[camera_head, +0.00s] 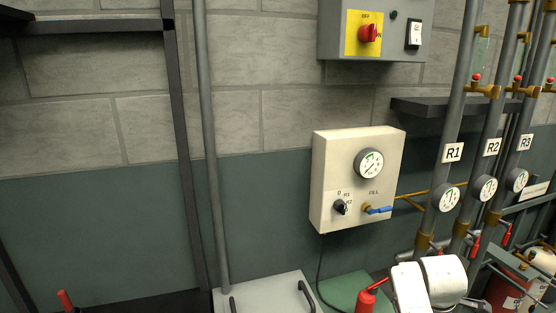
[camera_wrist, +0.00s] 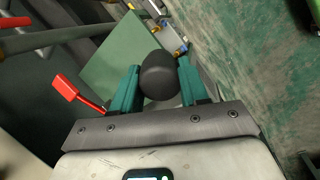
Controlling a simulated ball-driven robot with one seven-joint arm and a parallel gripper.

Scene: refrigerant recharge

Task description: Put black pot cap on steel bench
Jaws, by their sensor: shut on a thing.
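The black pot cap (camera_wrist: 158,72) shows in the wrist view as a dark, rounded piece between the two teal fingers. My gripper (camera_wrist: 153,84) is shut on it, with one finger on each side. The underside of the cap is hidden. In the head view neither the cap nor the gripper's fingers can be made out. I cannot pick out the steel bench for sure in either view.
A cream control box (camera_head: 335,150) with a gauge and blue valve handle is on the wall. Pipes marked R1 to R3 stand at the right. A grey lidded unit (camera_head: 262,294) with dark handles is below. A red lever (camera_wrist: 72,92) lies left of the fingers.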

